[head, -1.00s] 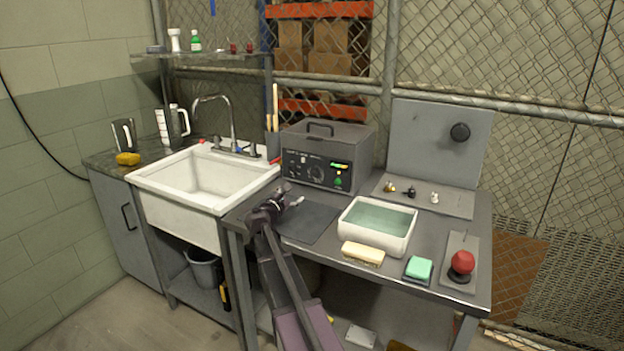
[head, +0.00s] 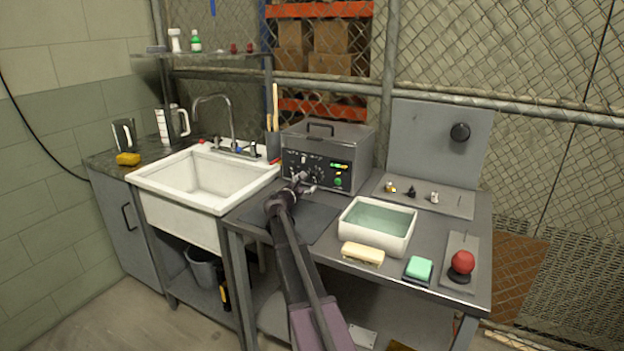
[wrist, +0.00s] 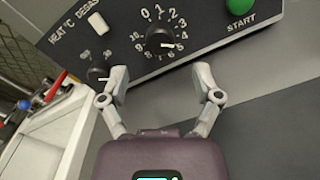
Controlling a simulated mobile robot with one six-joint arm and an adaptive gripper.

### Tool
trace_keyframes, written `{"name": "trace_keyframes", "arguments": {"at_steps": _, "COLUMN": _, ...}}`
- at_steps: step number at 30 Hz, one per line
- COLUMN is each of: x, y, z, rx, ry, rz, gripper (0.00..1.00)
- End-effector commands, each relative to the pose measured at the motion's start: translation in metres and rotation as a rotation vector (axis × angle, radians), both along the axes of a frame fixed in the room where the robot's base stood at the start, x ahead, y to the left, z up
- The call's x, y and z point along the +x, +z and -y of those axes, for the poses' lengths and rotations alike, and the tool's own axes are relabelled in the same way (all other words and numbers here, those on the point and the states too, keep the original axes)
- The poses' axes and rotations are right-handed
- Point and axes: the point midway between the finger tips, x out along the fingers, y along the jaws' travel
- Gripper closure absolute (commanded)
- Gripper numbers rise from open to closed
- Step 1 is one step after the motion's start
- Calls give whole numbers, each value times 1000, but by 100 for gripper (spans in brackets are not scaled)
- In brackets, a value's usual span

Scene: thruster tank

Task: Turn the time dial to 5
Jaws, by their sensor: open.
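The time dial (wrist: 158,40) is a round black knob on the black front panel of the grey cleaner (head: 340,142). Numbers ring it in the wrist view. Its white pointer line points right and slightly down, seemingly close to the 5, though the digits are small. My gripper (wrist: 160,72) is open and empty. In the wrist view its two fingertips are apart, below and to either side of the dial, not touching it. In the head view my gripper (head: 302,184) is just in front of the panel and partly hides the dials.
A smaller heat dial (wrist: 97,74) sits beside the left finger, and a green start button (wrist: 240,6) is at upper right. A white basin (head: 352,234) stands right of my arm. The sink (head: 150,180) is to the left. A dark mat (head: 318,220) lies below the gripper.

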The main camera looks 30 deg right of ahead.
Motion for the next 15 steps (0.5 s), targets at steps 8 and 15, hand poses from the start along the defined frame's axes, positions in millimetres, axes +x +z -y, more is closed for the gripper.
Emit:
{"name": "trace_keyframes", "arguments": {"at_steps": 8, "x": 19, "y": 0, "z": 34, "rx": 0, "ry": -1, "rz": 0, "gripper": 18}}
{"name": "trace_keyframes", "arguments": {"at_steps": 15, "x": 23, "y": 0, "z": 45, "rx": 0, "ry": 0, "rz": 0, "gripper": 18}}
